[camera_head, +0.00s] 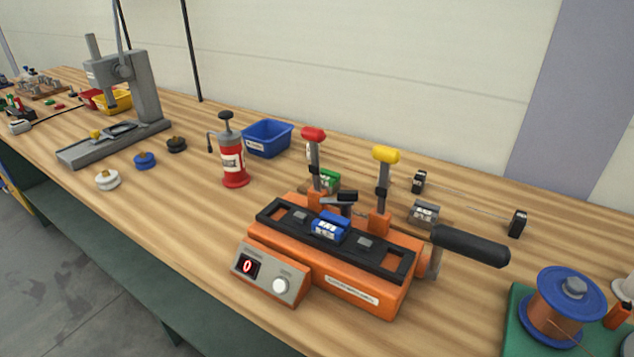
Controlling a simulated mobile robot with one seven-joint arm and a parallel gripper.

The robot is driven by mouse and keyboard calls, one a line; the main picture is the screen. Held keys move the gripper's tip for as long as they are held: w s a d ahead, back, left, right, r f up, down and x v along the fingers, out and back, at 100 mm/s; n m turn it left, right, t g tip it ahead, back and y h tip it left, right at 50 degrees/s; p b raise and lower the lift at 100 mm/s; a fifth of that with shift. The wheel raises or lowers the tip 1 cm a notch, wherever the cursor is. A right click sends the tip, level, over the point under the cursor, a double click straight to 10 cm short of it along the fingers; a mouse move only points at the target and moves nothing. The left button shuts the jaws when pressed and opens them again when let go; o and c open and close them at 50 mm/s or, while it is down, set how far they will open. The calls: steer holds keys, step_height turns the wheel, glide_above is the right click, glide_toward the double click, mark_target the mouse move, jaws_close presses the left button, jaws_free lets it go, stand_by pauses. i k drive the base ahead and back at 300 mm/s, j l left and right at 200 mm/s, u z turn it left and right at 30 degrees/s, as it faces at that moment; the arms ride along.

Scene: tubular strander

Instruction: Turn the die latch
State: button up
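An orange bench machine (372,292) stands near the front edge of the wooden bench, with a black plate (285,225) on top. A blue die block (330,226) sits in the middle of the plate. Just behind it is a small black T-shaped handle (341,197), which looks like the die latch, though I cannot be sure. Two upright levers stand at the back, one with a red knob (313,134) and one with a yellow knob (385,154). A thick black handle (470,246) sticks out to the right. My gripper is not in view.
A control box (268,274) with a red "0" and white knob fronts the machine. A red pump bottle (232,160) and blue bin (267,138) stand left. Green (328,180) and grey (424,213) blocks lie behind. A copper wire spool (563,303) stands right.

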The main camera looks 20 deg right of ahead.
mark_target(343, 197)
steer(key=i+j, duration=0.1)
steer(key=j, duration=0.25)
steer(key=i+j, duration=0.15)
steer(key=j, duration=0.15)
steer(key=i+j, duration=0.1)
steer(key=j, duration=0.25)
steer(key=i+j+z, duration=0.2)
steer(key=j, duration=0.2)
steer(key=j+z, duration=0.25)
steer(key=j, duration=0.15)
steer(key=z, duration=1.3)
steer(key=i+j, duration=0.05)
